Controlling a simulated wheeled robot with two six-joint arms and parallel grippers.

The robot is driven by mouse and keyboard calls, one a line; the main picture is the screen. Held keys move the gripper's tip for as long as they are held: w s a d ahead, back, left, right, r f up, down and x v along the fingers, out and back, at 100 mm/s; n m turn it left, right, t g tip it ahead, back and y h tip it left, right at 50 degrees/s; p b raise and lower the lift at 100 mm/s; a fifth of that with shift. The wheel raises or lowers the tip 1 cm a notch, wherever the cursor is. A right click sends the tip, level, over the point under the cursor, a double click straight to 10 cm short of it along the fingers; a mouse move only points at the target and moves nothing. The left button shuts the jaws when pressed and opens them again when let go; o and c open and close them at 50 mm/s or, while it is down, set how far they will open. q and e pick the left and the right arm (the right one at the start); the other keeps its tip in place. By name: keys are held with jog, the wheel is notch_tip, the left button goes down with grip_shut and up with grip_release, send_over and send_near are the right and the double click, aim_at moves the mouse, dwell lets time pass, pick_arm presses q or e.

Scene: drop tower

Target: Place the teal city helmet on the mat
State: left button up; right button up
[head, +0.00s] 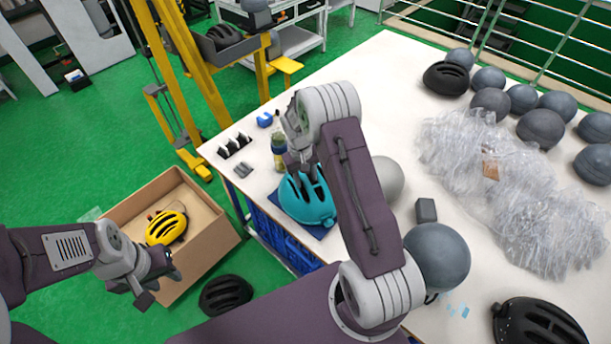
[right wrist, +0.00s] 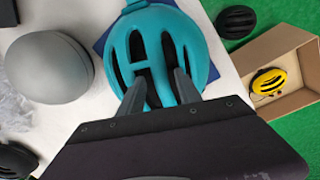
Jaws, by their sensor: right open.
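The teal city helmet (head: 312,205) sits on the dark blue mat (head: 322,234) near the table's left edge. In the right wrist view the helmet (right wrist: 160,40) fills the top middle, and the mat (right wrist: 101,44) shows from under it. My right gripper (head: 300,172) is over the helmet, pointing down. Its fingers (right wrist: 160,84) are apart, in front of the helmet's vents; I cannot tell whether they touch it. The helmet hides most of the mat. My left gripper (head: 155,285) is off the table by the cardboard box; its jaw gap is unclear.
A cardboard box (head: 207,215) with a yellow helmet (head: 166,228) stands on the floor. Grey balls, including one (head: 437,256) near my right arm, and crumpled plastic wrap (head: 480,165) occupy the table (head: 375,75). A bottle (head: 279,150) stands behind the teal helmet.

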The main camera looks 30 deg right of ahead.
jog(key=shift+w+r, duration=0.1)
jog(key=shift+r, duration=0.35)
notch_tip(320, 180, up, 11)
jog(key=a+b, duration=0.1)
jog(key=b, duration=0.1)
jog(key=s+a+f, duration=0.1)
jog(key=s+a, duration=0.2)
jog(key=s, duration=0.6)
jog(key=s+a+t+y, duration=0.1)
jog(key=s+a, duration=0.3)
jog(key=s, duration=0.6)
jog(key=shift+s+f, duration=0.2)
jog(key=shift+f, duration=0.2)
jog(key=shift+a, duration=0.1)
